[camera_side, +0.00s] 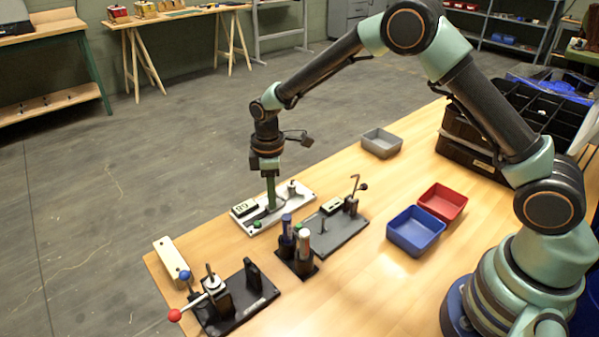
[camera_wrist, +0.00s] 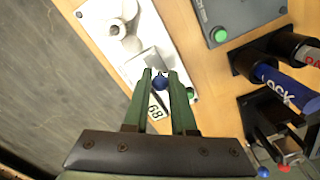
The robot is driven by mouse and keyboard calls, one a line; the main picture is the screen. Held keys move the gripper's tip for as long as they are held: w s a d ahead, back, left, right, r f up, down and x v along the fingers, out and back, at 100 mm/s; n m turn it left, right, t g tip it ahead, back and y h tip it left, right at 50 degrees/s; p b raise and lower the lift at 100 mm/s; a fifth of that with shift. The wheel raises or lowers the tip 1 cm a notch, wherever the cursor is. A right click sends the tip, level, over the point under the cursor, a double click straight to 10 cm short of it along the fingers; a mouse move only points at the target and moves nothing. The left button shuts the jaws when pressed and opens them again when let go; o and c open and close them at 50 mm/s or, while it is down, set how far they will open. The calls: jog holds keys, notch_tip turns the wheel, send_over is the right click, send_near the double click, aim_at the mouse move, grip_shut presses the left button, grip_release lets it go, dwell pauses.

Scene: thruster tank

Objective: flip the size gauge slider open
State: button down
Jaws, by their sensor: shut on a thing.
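The size gauge is a white plate (camera_side: 303,188) lying on the wooden table, with a small numeric display (camera_side: 244,208), a green button (camera_side: 257,224) and a white round post. The plate (camera_wrist: 103,42) also fills the middle of the wrist view, with the pale slider (camera_wrist: 143,62) just beyond my fingertips. My gripper (camera_side: 271,206) points straight down over the plate. In the wrist view its green fingers (camera_wrist: 161,78) are closed around a small dark blue round knob (camera_wrist: 160,83) at the slider. The fingers partly hide the display, and the slider's full travel is not visible.
A dark grey gauge plate (camera_side: 345,232) is close on the right. A black clamp fixture (camera_side: 238,303) is nearer the front left. Blue (camera_side: 416,231), red (camera_side: 442,202) and grey (camera_side: 381,143) bins stand right and behind.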

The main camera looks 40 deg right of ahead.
aim_at(266, 213)
jog(key=shift+a, duration=1)
jog(key=c, duration=0.8)
grip_release()
jog(key=shift+o, duration=0.2)
jog(key=shift+d, duration=0.1)
notch_tip(266, 213, up, 12)
jog(key=shift+r, duration=0.15)
